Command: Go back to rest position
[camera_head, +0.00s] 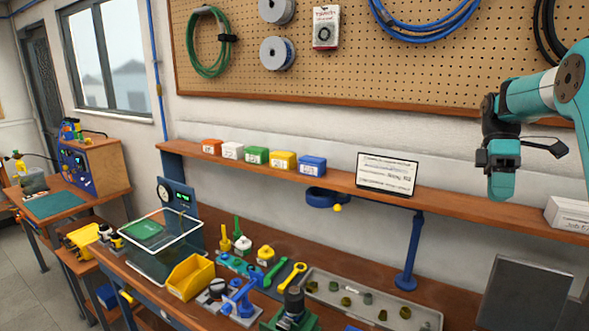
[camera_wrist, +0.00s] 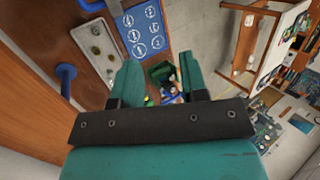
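My gripper (camera_wrist: 160,68) shows in the wrist view as two teal fingers standing apart, with nothing between them but the distant bench clutter. In the head view my gripper (camera_head: 502,186) hangs from the teal arm at the upper right. It is in the air in front of the wall, above the bench and apart from everything. Its separate fingers are hard to make out there.
The wooden shelf (camera_head: 455,194) carries small coloured bins and a label card (camera_head: 387,174). The bench below holds a yellow bin (camera_head: 190,277), tools and a grey tray (camera_head: 425,313) of small parts. A dark panel (camera_head: 524,296) stands at the lower right.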

